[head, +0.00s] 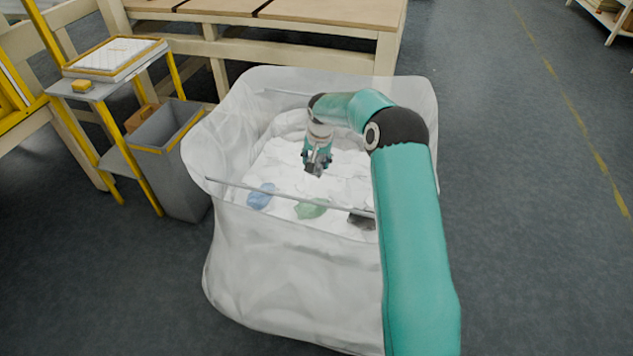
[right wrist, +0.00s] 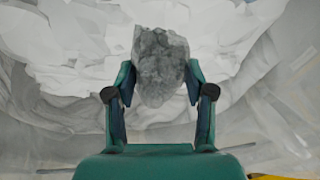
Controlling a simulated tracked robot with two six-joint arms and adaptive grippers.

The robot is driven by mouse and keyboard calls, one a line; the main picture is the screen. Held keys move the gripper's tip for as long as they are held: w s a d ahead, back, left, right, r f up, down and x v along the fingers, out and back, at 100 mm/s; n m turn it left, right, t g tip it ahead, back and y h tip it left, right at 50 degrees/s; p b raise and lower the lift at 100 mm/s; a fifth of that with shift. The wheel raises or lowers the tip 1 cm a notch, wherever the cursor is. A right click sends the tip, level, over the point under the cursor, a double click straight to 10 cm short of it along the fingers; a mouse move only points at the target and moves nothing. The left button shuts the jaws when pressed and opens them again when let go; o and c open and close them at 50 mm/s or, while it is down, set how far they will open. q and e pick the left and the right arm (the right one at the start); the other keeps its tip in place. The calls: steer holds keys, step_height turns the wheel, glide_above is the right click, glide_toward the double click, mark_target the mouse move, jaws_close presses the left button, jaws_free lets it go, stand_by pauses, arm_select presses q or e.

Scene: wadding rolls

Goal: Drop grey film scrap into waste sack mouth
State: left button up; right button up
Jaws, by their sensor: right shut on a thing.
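A large translucent waste sack (head: 290,270) stands open on the floor, its wide mouth facing up. My right arm reaches over its near right side, and my right gripper (head: 316,172) points down within the mouth, over white wadding (head: 280,160). In the right wrist view the right gripper (right wrist: 160,90) is shut on a crumpled grey film scrap (right wrist: 160,65), with a finger on each side of it. In the head view the scrap is a small dark patch at the fingertips (head: 314,170). My left gripper is not in view.
A blue piece (head: 261,196), a green piece (head: 311,209) and a dark grey piece (head: 361,221) lie on the wadding in the sack. A grey bin (head: 172,160) and a yellow-framed stand (head: 100,90) are to the left. A wooden table (head: 290,35) is behind.

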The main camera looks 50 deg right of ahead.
step_height(320, 180, down, 8)
steer(key=shift+f, duration=0.15)
stand_by(0.3)
steer(key=shift+f+b, duration=0.6)
steer(key=shift+b, duration=0.3)
steer(key=o, duration=1.1)
steer(key=shift+c, duration=0.2)
steer(key=shift+r, duration=0.1)
